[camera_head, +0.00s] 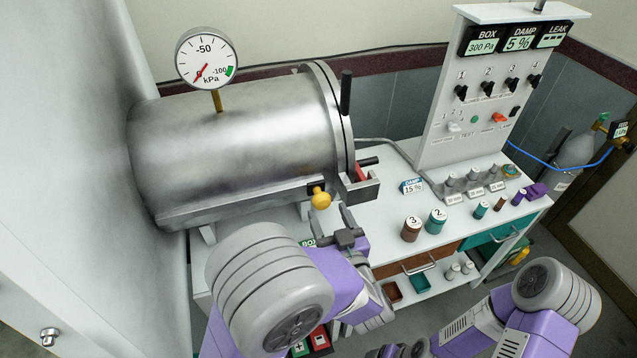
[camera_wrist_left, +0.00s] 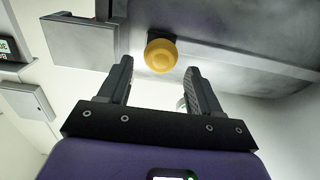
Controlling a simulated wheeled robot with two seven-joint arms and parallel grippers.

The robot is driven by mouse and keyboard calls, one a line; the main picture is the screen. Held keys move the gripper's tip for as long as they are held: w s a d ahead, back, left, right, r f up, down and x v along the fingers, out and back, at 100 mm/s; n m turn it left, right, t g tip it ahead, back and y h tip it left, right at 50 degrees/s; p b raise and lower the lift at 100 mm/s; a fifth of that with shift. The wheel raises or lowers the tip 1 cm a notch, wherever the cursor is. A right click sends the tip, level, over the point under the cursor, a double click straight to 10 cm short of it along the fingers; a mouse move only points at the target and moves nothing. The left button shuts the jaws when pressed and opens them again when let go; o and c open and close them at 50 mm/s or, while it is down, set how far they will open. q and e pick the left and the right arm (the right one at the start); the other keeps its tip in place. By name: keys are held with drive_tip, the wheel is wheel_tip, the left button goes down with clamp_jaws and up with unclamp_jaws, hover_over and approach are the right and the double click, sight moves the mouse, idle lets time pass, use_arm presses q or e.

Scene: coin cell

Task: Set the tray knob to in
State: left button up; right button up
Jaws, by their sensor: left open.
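The tray knob, a round yellow knob (camera_head: 321,200), sticks out on the front of the metal chamber (camera_head: 230,135), low and near its right end. It also shows in the left wrist view (camera_wrist_left: 161,55), ahead of the fingertips and between their lines. My left gripper (camera_head: 348,222) is open and empty, just below and right of the knob in the head view. Its two fingers (camera_wrist_left: 157,75) appear apart from the knob. My right arm shows at the lower right of the head view; its fingers cannot be made out.
A pressure gauge (camera_head: 206,58) stands on top of the chamber. The white bench (camera_head: 385,245) holds brown and teal numbered jars (camera_head: 411,229) to the right. A switch panel (camera_head: 490,95) stands behind. A grey bracket (camera_head: 360,188) juts out right of the knob.

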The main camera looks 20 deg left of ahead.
sight(319, 192)
use_arm(q)
drive_tip(key=x, duration=0.7)
drive_tip(key=shift+w+a, duration=0.1)
drive_tip(key=shift+c, duration=0.5)
clamp_jaws()
